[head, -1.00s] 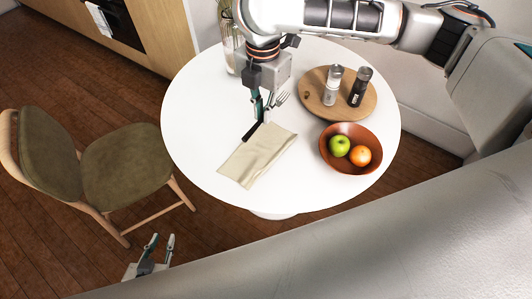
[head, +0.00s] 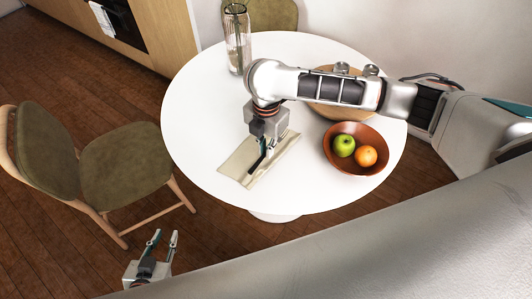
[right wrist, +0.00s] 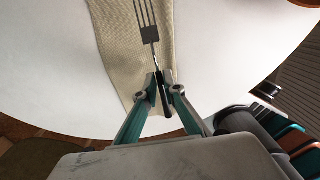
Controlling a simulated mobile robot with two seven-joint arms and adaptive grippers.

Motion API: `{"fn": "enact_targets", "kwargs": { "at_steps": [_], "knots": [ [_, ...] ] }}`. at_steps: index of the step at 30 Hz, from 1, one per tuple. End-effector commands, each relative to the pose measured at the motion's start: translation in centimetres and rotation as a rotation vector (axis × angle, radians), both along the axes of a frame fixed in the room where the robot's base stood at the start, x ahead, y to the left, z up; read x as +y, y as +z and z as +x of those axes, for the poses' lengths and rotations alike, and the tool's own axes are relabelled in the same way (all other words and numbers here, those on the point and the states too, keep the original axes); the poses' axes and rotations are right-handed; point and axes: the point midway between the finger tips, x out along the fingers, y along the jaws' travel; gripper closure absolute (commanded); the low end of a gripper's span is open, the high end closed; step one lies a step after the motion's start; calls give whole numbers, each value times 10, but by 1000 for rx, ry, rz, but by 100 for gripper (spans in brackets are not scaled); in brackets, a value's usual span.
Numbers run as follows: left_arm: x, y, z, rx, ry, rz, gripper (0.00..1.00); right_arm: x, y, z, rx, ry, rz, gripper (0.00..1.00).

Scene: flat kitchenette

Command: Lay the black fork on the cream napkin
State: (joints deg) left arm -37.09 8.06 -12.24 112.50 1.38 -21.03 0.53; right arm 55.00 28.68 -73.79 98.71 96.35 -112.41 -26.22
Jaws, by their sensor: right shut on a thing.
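The cream napkin (head: 237,168) lies slantwise on the white table, partly covered by my right gripper in the head view. It also shows in the right wrist view (right wrist: 118,32). My right gripper (head: 266,150) points down over the napkin and is shut on the black fork (head: 257,163) by its handle. In the right wrist view the fork (right wrist: 146,18) has its tines pointing away from the gripper (right wrist: 164,78), over the napkin. I cannot tell whether the fork touches the cloth. My left gripper (head: 164,240) is open and empty, low at the left, off the table.
The white round table (head: 200,120) carries a brown bowl (head: 345,168) with a green apple (head: 344,145) and an orange (head: 366,156). A wooden board (head: 330,111) with two shakers is partly behind my arm. A glass vase (head: 238,45) stands at the back. A chair (head: 125,170) is at left.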

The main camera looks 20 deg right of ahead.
Motion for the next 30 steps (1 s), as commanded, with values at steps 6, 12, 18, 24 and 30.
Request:
{"fn": "enact_targets", "kwargs": {
  "at_steps": [6, 12, 18, 24, 30],
  "knots": [
    [1, -13, -3, 11, 0, 4, 75, 1, -25, 0, 1, 0, 1, 100],
    [1, -11, -2, 8, 0, 4, 75, 0, -24, 0, 0, 0, 0, 100],
    [1, -5, -1, 4, 1, 2, 75, 0, -28, -1, 1, 0, 0, 100],
    [1, -1, 0, -1, 2, 1, 75, 0, -35, -1, 2, 0, -1, 100],
    [1, -2, 0, 0, 2, 0, 75, 0, -38, -2, 5, 0, -2, 74]
  ]
}}
